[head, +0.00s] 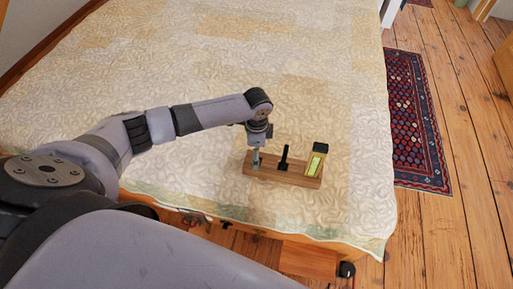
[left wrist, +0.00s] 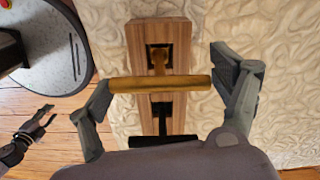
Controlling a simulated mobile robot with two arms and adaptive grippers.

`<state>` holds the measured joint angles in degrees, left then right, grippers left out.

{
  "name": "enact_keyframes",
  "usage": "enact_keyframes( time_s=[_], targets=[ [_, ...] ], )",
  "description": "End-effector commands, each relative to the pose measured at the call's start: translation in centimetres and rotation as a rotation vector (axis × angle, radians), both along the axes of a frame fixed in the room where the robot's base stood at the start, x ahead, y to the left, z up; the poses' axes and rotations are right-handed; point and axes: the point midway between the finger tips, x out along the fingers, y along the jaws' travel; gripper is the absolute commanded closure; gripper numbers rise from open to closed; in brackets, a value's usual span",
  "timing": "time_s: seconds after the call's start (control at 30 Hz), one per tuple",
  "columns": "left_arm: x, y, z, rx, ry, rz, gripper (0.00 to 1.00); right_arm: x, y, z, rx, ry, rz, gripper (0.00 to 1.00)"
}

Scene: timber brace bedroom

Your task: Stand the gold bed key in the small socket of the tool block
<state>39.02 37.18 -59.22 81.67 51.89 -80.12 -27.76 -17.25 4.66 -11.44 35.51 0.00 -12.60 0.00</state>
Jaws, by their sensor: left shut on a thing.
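The gold bed key (left wrist: 190,83) has a T shape, with a thick bar handle and a short stem. My left gripper (head: 256,163) is shut on it. In the left wrist view my left gripper (left wrist: 160,84) has one finger at each end of the bar. The stem lines up with the dark square socket at one end of the wooden tool block (left wrist: 138,38); I cannot tell how deep it sits. In the head view the tool block (head: 285,177) lies on the bed, under my left gripper at its left end. My right gripper (left wrist: 38,125) seems to show small at the left wrist view's lower left.
A black T-shaped key (head: 284,158) stands in the block's middle; its black handle (left wrist: 165,141) also shows in the left wrist view. A yellow and black item (head: 316,160) stands at the block's right end. The quilted bed (head: 200,70) is otherwise clear.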

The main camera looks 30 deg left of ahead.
Motion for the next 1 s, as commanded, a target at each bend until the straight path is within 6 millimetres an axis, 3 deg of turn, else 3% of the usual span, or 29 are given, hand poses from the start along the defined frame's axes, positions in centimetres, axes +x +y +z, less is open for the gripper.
enact_keyframes(
  time_s=[0.37, 0.4, 0.6, 1.0],
  targets=[
    [0.04, 0.0, -0.31, 0.0, -0.001, 0.0, 0.51, 0.13, 0.02, -0.09, 0.0, -0.002, 0.0, 0.6],
    [0.04, 0.0, -0.31, 0.0, -0.001, 0.0, 0.13, 0.13, 0.02, -0.09, 0.0, -0.002, 0.0, 0.6],
    [0.03, 0.01, -0.31, 0.0, -0.001, 0.0, 0.0, 0.15, 0.03, -0.1, 0.0, -0.002, 0.0, 0.6],
    [0.05, 0.03, 0.11, 0.0, -0.001, 0.0, 0.0, 0.26, 0.21, -0.1, 0.003, -0.003, 0.0, 0.6]
  ],
)
